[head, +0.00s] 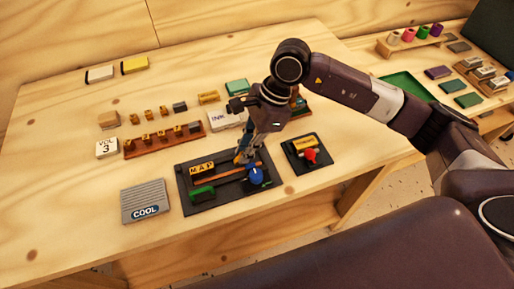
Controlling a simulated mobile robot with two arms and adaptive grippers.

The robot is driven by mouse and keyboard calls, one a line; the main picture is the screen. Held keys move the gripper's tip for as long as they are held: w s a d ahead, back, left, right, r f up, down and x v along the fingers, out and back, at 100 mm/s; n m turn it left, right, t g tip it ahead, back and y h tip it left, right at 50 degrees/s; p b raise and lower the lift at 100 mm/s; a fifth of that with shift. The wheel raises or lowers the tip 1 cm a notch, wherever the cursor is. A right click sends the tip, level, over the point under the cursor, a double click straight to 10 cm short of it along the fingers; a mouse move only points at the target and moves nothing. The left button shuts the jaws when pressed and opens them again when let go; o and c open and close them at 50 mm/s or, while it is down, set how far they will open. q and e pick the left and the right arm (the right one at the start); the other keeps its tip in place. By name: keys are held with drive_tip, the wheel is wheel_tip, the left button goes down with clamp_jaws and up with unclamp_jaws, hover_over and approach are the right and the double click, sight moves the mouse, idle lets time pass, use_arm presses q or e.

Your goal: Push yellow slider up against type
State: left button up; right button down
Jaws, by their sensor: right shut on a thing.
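The black tray (184,183) lies near the front of the table. In it, yellow type blocks reading MAP (202,168) stand in a row at the upper left. The yellow slider (238,159) shows only in part, to the right of the type at the tray's back edge. My right gripper (243,156) reaches down over it and is shut on it, hiding much of it. An orange bar (225,174) runs below the type, and a blue round knob (256,175) sits at its right. A green block (202,193) lies at the front left. My left gripper is out of view.
A small black stand with a red knob (310,154) is right of the tray. A grey COOL pad (145,200) lies left. A wooden type rack (163,140), an INK pad (226,119) and small blocks lie behind. Bare table is at the far left.

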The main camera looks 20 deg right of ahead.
drive_tip(key=a+b, duration=0.1)
drive_tip(key=a, duration=0.4)
drive_tip(key=shift+a, duration=0.2)
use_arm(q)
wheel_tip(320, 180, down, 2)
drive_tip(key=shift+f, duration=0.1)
use_arm(e)
drive_tip(key=shift+s, duration=0.1)
drive_tip(key=c, duration=1.9)
unclamp_jaws()
drive_tip(key=shift+c, duration=0.2)
drive_tip(key=shift+d+r, duration=0.1)
drive_tip(key=v, duration=1.2)
